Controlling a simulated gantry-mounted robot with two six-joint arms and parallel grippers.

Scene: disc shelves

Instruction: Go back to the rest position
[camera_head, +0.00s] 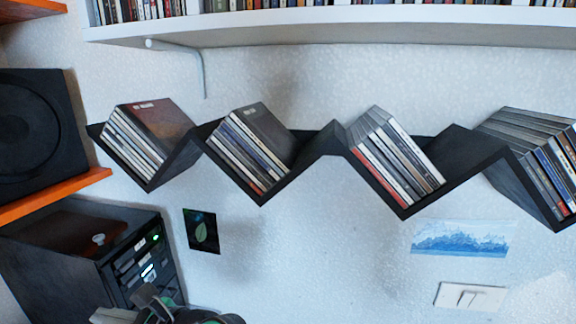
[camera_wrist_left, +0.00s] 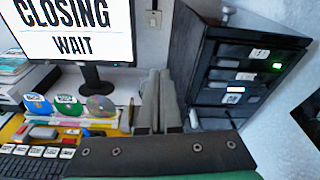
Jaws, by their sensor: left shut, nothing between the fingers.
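My left gripper (camera_head: 148,298) shows at the bottom left edge of the head view, below the black zigzag shelf and in front of the dark tower unit. In the left wrist view its two grey fingers (camera_wrist_left: 160,100) lie together, shut with nothing between them. They point toward the narrow space between the monitor and the tower unit. Most of the left arm is cut off by the picture's edge. My right gripper is in neither view.
The black zigzag shelf (camera_head: 333,137) holds several disc cases. The tower unit (camera_head: 60,255) also shows in the wrist view (camera_wrist_left: 195,60). The monitor (camera_wrist_left: 75,30), disc stands and keyboard (camera_wrist_left: 35,165) are left there.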

